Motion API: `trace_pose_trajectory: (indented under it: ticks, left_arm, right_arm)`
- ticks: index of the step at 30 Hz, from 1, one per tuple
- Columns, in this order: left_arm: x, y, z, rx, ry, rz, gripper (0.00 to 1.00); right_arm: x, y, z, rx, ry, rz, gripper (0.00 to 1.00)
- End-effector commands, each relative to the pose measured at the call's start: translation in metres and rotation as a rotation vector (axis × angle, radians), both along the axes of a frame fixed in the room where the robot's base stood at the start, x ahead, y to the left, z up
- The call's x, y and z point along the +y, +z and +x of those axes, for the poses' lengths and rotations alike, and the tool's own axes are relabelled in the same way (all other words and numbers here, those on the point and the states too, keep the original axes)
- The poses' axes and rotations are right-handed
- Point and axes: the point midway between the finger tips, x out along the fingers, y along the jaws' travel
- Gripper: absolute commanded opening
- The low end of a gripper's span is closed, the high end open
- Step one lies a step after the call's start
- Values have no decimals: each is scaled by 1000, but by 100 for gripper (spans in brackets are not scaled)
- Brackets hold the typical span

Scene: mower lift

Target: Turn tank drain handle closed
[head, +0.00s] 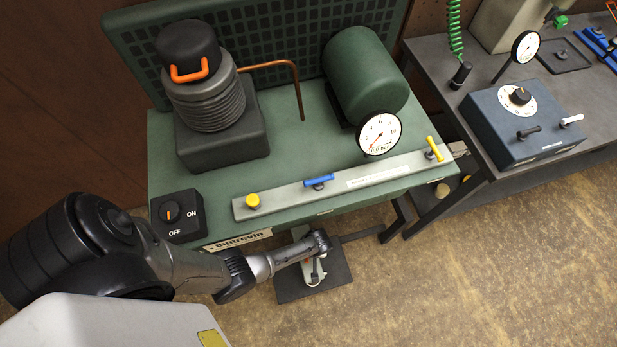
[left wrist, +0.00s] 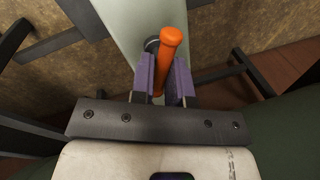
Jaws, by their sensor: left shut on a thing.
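The tank drain handle (left wrist: 170,50) is an orange rod in the left wrist view, standing between the purple-padded fingers of my left gripper (left wrist: 165,85). The gripper is shut on it. In the head view my left gripper (head: 314,268) is low, below the front edge of the green compressor (head: 330,165), and mostly hides the handle. The pale green tank (left wrist: 115,25) runs behind the handle in the left wrist view. My right gripper is not in view.
The compressor top carries a gauge (head: 379,134), a blue handle (head: 320,181), a yellow handle (head: 434,148), a yellow knob (head: 253,201) and an ON/OFF switch (head: 170,215). A bench with a blue control box (head: 525,125) stands at right.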

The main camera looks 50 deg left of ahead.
Motion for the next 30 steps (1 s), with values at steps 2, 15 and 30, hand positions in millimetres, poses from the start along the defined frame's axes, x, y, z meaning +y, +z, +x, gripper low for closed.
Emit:
trace_pose_trajectory:
  ticks: [2, 15, 30]
  left_arm:
    - [1, 2, -1, 3, -75, 2, 0]
    - [-1, 1, -1, 4, -494, 3, 0]
    - [-3, 0, -1, 3, -929, 3, 0]
  right_arm:
    - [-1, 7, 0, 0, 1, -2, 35]
    - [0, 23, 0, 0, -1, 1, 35]
    - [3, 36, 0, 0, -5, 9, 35]
